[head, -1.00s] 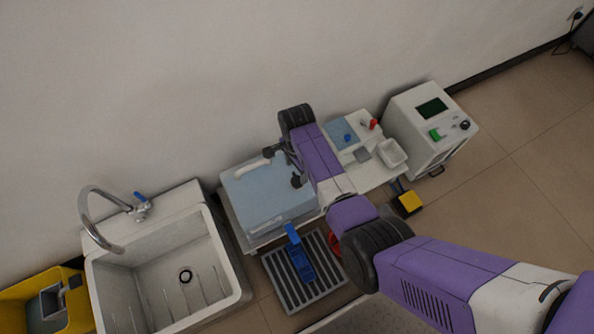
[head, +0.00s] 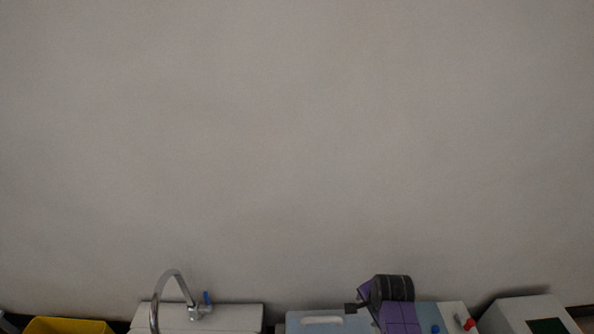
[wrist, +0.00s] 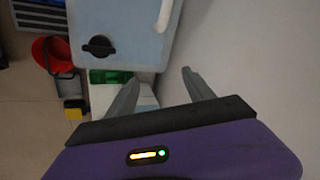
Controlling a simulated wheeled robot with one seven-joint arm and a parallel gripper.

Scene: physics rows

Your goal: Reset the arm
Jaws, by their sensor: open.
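My arm's purple and black part (head: 395,300) shows at the bottom of the head view, right of centre, in front of the wall. In the wrist view my gripper (wrist: 161,78) has its two grey fingers spread apart with nothing between them. They point toward a pale blue box (wrist: 125,25) with a black knob and a white handle. A gap to the wall lies right of the box.
The head view is mostly bare wall (head: 290,140). Along its bottom are a yellow bin (head: 68,326), a sink (head: 230,316) with a curved tap, and a white machine (head: 525,310). The wrist view shows a red container (wrist: 50,55) and a green object (wrist: 108,76) at left.

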